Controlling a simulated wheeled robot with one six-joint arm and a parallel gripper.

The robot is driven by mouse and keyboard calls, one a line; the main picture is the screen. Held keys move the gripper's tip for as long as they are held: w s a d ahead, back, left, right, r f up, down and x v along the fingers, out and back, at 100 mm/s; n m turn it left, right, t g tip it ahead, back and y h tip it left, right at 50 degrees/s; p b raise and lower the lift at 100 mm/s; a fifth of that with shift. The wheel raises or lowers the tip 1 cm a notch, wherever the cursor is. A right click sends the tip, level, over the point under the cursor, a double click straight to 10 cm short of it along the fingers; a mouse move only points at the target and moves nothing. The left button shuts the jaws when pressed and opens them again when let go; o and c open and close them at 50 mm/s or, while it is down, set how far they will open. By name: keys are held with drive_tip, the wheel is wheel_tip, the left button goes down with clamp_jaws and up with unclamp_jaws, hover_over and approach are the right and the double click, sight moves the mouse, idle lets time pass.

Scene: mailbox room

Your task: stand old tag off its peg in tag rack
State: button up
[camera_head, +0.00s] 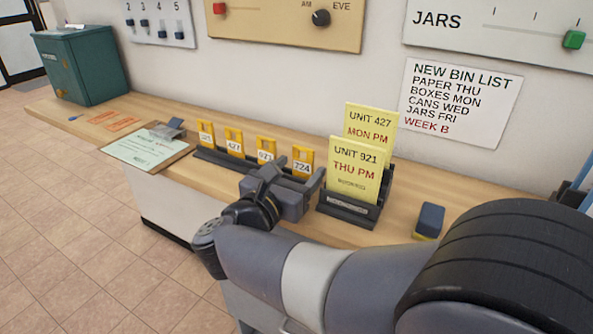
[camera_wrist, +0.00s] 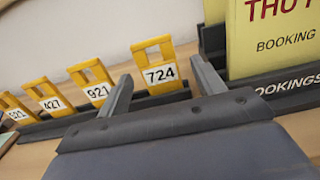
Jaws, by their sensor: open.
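The tag rack (camera_head: 225,160) is a dark rail on the wooden counter with a row of yellow tags. From left to right stand a tag whose number is hard to read (camera_head: 206,134), tag 427 (camera_head: 234,142), tag 921 (camera_head: 266,150) and tag 724 (camera_head: 303,161). None is marked as old. The wrist view shows tag 724 (camera_wrist: 157,66), tag 921 (camera_wrist: 95,84) and tag 427 (camera_wrist: 46,98). My gripper (camera_head: 295,174) is open at the rack's right end. In the wrist view its fingers (camera_wrist: 163,82) appear either side of tag 724, with nothing gripped.
A dark holder (camera_head: 346,211) with yellow booking cards (camera_head: 356,168) stands close right of the rack. A clipboard (camera_head: 148,147) lies left. A blue block (camera_head: 430,220) sits at right, and a green box (camera_head: 83,65) at the far left. The wall stands behind.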

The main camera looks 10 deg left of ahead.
drive_tip(key=v, duration=1.1)
drive_tip(key=shift+w+d, duration=0.1)
drive_tip(key=shift+w, duration=0.1)
drive_tip(key=x, duration=0.7)
drive_tip(key=p+x, duration=0.1)
drive_tip(key=x, duration=0.2)
drive_tip(key=shift+w+d+r, duration=0.1)
drive_tip(key=shift+w+r, duration=0.2)
drive_tip(key=shift+r, duration=0.1)
drive_tip(key=shift+r+p, duration=0.75)
drive_tip(key=shift+p, duration=0.1)
